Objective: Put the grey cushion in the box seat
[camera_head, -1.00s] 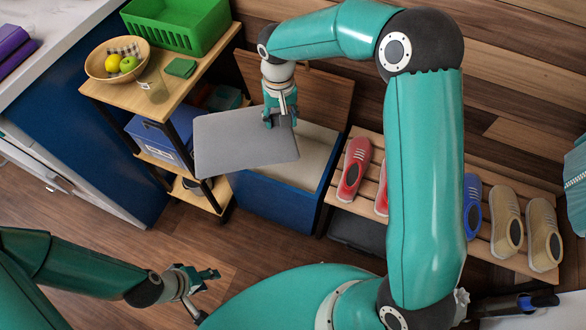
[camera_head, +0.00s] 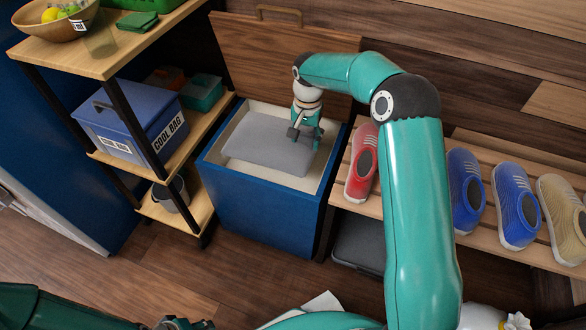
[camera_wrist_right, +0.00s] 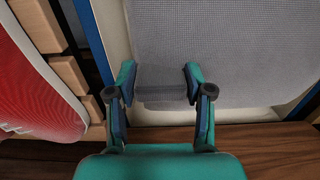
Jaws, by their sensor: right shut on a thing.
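The grey cushion (camera_head: 262,143) lies roughly flat within the open top of the blue box seat (camera_head: 255,212), inside its pale rim. My right gripper (camera_head: 303,134) is shut on the cushion's right edge. In the right wrist view the cushion (camera_wrist_right: 225,45) fills the top, with its edge between the two fingers (camera_wrist_right: 160,85). I cannot tell if the cushion touches the bottom of the box. The box's wooden lid (camera_head: 250,55) stands open behind it. My left gripper (camera_head: 182,324) shows only as a sliver at the bottom edge, its fingers cut off.
A shelf unit (camera_head: 110,60) stands close at the left of the box, holding a blue cool bag (camera_head: 130,125), a teal container (camera_head: 203,92) and a fruit bowl (camera_head: 55,25). A slatted shoe rack (camera_head: 480,228) with red, blue and tan shoes stands close at the right.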

